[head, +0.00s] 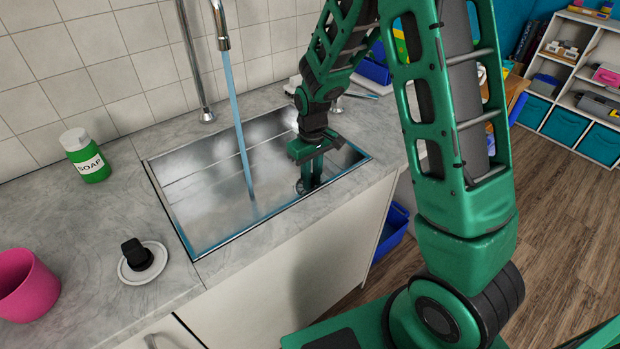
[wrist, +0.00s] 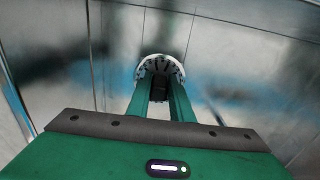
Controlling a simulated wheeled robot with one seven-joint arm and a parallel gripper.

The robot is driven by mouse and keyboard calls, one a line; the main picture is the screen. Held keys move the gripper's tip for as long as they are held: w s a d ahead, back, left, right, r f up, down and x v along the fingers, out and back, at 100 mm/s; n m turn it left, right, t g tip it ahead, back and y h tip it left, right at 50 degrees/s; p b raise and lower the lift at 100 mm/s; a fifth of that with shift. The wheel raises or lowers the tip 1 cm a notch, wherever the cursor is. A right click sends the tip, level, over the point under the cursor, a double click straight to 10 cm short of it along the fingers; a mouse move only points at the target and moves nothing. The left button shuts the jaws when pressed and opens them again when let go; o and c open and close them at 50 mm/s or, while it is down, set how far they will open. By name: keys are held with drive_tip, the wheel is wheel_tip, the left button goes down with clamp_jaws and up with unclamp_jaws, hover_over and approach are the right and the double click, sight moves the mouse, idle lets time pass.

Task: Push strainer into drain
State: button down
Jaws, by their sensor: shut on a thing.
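The strainer (wrist: 146,65) shows in the wrist view as a pale round rim with dark slots and a black knob (wrist: 158,90) at its middle. My gripper (wrist: 159,98) is shut on that knob, with a green finger on each side. In the head view my gripper (head: 311,182) reaches down into the right part of the metal sink (head: 200,205), near its floor. The drain is hidden under the strainer and fingers, so I cannot tell whether the strainer is seated in it.
Water (head: 238,120) runs from the faucet (head: 222,38) into the sink, left of my arm. A soap bottle (head: 88,160), a white disc with a black knob (head: 139,262) and a pink cup (head: 25,285) stand on the counter at left. The sink's walls surround my gripper.

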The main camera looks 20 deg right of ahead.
drive_tip(key=shift+s+f, duration=0.1)
drive_tip(key=c, duration=1.1)
unclamp_jaws()
drive_tip(key=shift+a, duration=0.1)
drive_tip(key=shift+r, duration=3.55)
